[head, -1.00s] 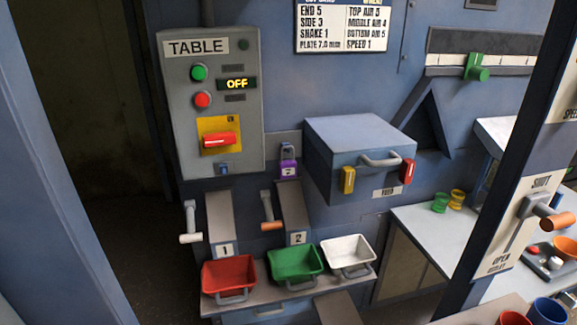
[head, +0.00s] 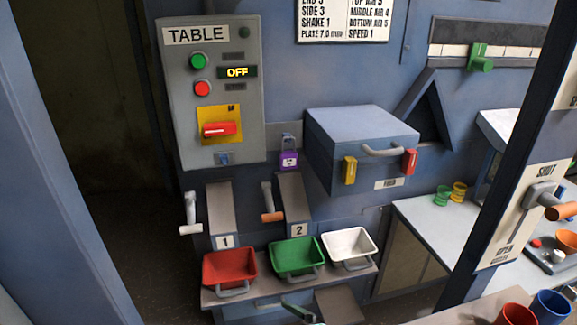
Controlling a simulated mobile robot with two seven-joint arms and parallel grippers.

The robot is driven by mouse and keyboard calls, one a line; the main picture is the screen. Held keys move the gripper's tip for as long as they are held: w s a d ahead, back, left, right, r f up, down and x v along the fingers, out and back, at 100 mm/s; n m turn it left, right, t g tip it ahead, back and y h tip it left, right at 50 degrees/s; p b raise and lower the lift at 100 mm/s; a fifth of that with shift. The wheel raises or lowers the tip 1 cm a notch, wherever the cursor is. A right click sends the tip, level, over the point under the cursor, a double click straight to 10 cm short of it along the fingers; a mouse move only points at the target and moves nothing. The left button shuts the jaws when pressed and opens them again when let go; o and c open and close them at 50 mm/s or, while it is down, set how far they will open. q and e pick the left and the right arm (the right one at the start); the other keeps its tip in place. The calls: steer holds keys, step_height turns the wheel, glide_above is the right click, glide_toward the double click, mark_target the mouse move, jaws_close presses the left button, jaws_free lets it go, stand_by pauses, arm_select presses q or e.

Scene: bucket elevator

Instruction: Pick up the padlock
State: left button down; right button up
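The purple padlock (head: 289,159) hangs on a small grey plate on the blue wall, between the grey TABLE panel and the blue box with a handle. It has a pale label, and its shackle is at the top. My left gripper is out of view. Nothing touches the padlock.
The TABLE panel (head: 213,95) reads OFF and has a red switch. The blue box (head: 360,150) juts out right of the padlock. Levers and chutes 1 and 2 stand below, above red (head: 229,268), green (head: 296,258) and white (head: 349,247) bins. A dark post (head: 500,160) stands at the right.

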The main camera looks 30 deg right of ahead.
steer(key=w+d+r+n+t+h+b, duration=0.1)
steer(key=w+d+r+n, duration=0.2)
steer(key=w+r+n, duration=0.25)
steer(key=w+d+r+n+t+h, duration=0.1)
steer(key=w+d+r+n+t, duration=0.2)
steer(key=r, duration=0.4)
steer(key=n+t+h+b, duration=0.15)
steer(key=n+h, duration=0.25)
steer(key=n, duration=0.6)
glide_toward(289, 155)
steer(key=shift+p+x, duration=0.3)
steer(key=shift+x, duration=4.5)
steer(key=shift+f, duration=0.15)
steer(key=c, duration=1.5)
jaws_close()
